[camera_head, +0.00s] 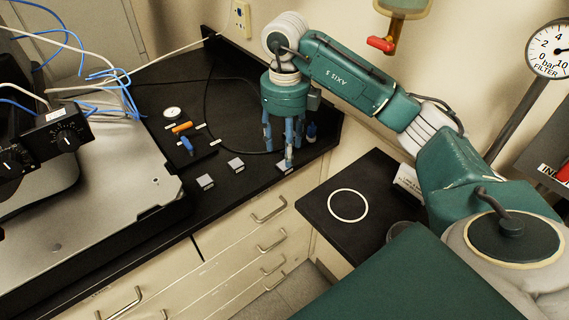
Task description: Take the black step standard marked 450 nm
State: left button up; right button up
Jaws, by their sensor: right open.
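Three small blocks with pale grey tops stand near the front edge of the black bench: a left block (205,181), a middle block (236,165) and a right block (284,168). Their markings are too small to read, so I cannot tell which is the 450 nm standard. My right gripper (279,148) points down with its blue fingers open, just above and behind the right block. The fingers partly cover that block, and I cannot tell whether they touch it. My left gripper is out of view.
A dark tray with a blue-handled tool (187,145), an orange-handled tool (182,127) and a round gauge (172,112) lies behind the blocks. A large instrument with cables fills the left. A white ring (348,205) marks the lower black surface at right.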

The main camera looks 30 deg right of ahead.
aim_at(284, 167)
jog(key=shift+f, duration=0.45)
jog(key=shift+w+d+f, duration=0.1)
jog(key=shift+d+f, duration=0.05)
jog(key=shift+f, duration=0.2)
jog(key=f, duration=0.1)
jog(key=f+p, duration=0.1)
jog(key=f, duration=0.1)
jog(key=f+p, duration=0.1)
jog(key=shift+w+d+f, duration=0.15)
jog(key=shift+w+f, duration=0.1)
jog(key=shift+w, duration=0.05)
jog(key=shift+f, duration=0.4)
jog(key=shift+w, duration=0.1)
jog(key=c, duration=0.9)
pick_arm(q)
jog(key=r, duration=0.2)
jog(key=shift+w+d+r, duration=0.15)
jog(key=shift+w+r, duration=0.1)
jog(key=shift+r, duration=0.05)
pick_arm(e)
jog(key=o, duration=0.9)
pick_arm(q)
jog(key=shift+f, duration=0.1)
